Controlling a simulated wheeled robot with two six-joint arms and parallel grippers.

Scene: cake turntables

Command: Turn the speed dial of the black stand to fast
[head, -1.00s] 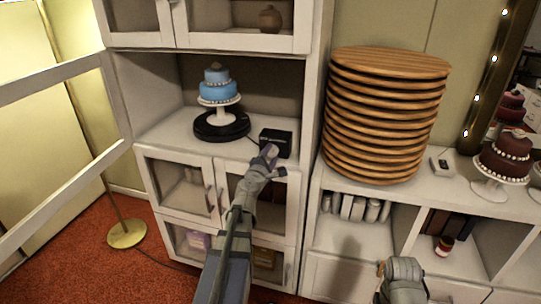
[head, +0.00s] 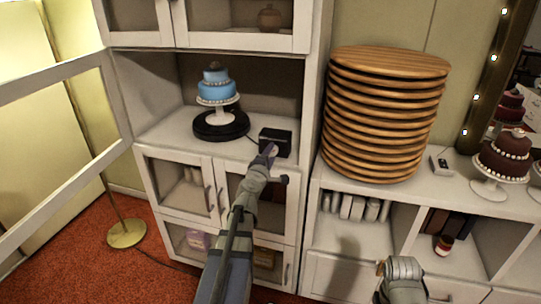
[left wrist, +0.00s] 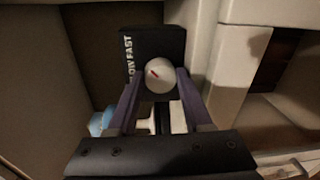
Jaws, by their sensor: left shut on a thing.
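The black stand (head: 208,133) is a round turntable on the cabinet shelf, bearing a blue tiered cake (head: 217,91) on a white pedestal. Its black control box (head: 277,138) sits to the right, near the shelf's front edge. In the left wrist view the box (left wrist: 135,38) carries white lettering, with FAST readable and the other word partly hidden. The white round dial (left wrist: 160,79) has a red mark toward its upper left, on the lettering side. My left gripper (head: 270,160) is at the box, its two fingers (left wrist: 157,88) shut on the dial from both sides.
A cabinet upright (head: 312,110) stands close right of the box. A tall stack of wooden boards (head: 383,115) stands on the right counter. A small grey device (head: 441,165) and a dark red cake (head: 504,155) are farther right. An open white door frame (head: 60,80) is at left.

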